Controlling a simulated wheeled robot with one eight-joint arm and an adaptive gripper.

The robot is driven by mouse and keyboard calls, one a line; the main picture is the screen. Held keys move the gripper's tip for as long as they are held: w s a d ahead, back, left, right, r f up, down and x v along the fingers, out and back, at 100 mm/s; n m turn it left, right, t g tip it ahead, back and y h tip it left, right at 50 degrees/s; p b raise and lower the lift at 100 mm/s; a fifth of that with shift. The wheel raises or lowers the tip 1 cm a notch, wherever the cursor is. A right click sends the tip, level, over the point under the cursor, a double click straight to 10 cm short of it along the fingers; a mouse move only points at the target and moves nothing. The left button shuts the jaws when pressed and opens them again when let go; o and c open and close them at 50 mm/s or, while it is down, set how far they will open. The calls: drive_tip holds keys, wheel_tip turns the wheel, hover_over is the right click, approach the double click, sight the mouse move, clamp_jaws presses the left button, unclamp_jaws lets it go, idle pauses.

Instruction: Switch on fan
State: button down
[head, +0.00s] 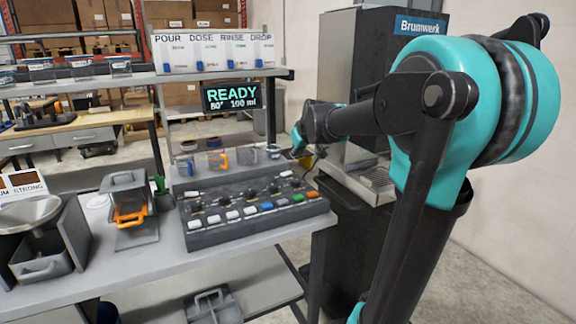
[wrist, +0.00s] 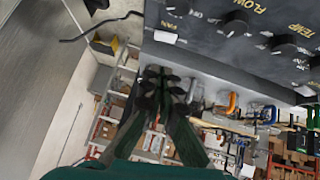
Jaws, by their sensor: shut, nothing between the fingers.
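A dark control panel (head: 255,212) with knobs and coloured buttons sits on the grey bench; it also shows in the wrist view (wrist: 215,50). In the wrist view a small white switch (wrist: 165,37) sits at the panel's edge, beside a partly hidden label that seems to read FAN. A white piece also shows at the panel's back right corner (head: 287,174) in the head view. My gripper (wrist: 162,76) is shut and empty, close to that edge and switch. I cannot tell whether it touches. In the head view the fingers are small and unclear near the panel's back right.
A dark Brumwerk machine (head: 385,75) stands right of the bench, close to my arm. A shelf with a READY display (head: 231,96) is behind the panel. Several small cups (head: 218,160) stand behind it.

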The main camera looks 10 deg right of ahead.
drive_tip(key=shift+w+a+r, duration=0.1)
drive_tip(key=shift+w+r, duration=0.5)
drive_tip(key=shift+w, duration=0.2)
drive_tip(key=shift+f, duration=0.1)
hover_over(286, 174)
drive_tip(key=f, duration=0.4)
drive_tip(key=d+f, duration=0.1)
drive_tip(key=f, duration=0.1)
drive_tip(key=shift+s+f, duration=0.35)
drive_tip(key=shift+f, duration=0.05)
wheel_tip(286, 174, down, 2)
drive_tip(key=shift+d+f, duration=0.15)
drive_tip(key=shift+f, duration=0.05)
drive_tip(key=shift+d+f, duration=0.1)
drive_tip(key=shift+f, duration=0.7)
